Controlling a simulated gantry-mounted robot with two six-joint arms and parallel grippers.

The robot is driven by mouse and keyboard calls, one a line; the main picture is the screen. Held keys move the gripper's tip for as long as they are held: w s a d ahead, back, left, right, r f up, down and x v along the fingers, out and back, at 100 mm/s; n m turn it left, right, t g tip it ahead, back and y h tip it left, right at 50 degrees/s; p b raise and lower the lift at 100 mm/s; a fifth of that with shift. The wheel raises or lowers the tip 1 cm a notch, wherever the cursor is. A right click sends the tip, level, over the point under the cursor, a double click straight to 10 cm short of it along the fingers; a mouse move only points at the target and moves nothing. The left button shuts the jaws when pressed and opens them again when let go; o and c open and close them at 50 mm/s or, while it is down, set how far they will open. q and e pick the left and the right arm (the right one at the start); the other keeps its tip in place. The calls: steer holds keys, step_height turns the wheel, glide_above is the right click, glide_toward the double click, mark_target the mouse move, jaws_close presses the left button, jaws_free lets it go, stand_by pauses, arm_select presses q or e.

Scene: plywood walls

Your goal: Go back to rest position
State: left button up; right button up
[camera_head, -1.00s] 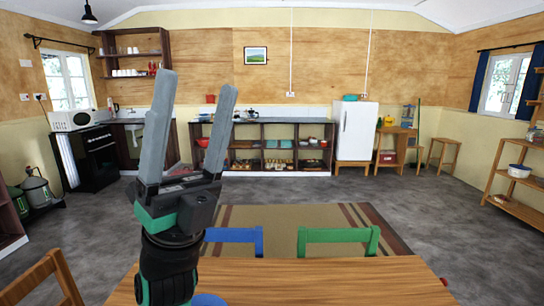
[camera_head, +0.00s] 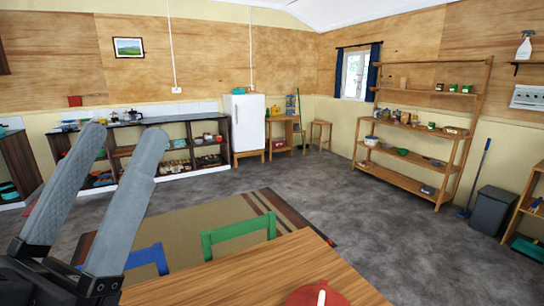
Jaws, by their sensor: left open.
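My left gripper (camera_head: 128,160) shows at the lower left in the head view. Its two grey fingers point up and to the right and stand apart, with nothing between them. It is raised in front of the camera, left of the wooden table (camera_head: 245,275). Its wrist is cut off by the lower left corner of the picture. My right gripper is not in view.
Green (camera_head: 238,233) and blue (camera_head: 147,260) chairs stand at the table's far side. A red lidded thing (camera_head: 318,293) is on the table. Beyond are a striped rug (camera_head: 185,222), low shelves, a white fridge (camera_head: 246,125) and a wooden rack (camera_head: 405,182). The grey floor (camera_head: 330,200) is clear.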

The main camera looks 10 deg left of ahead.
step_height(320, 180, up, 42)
steer(key=p, duration=3.9)
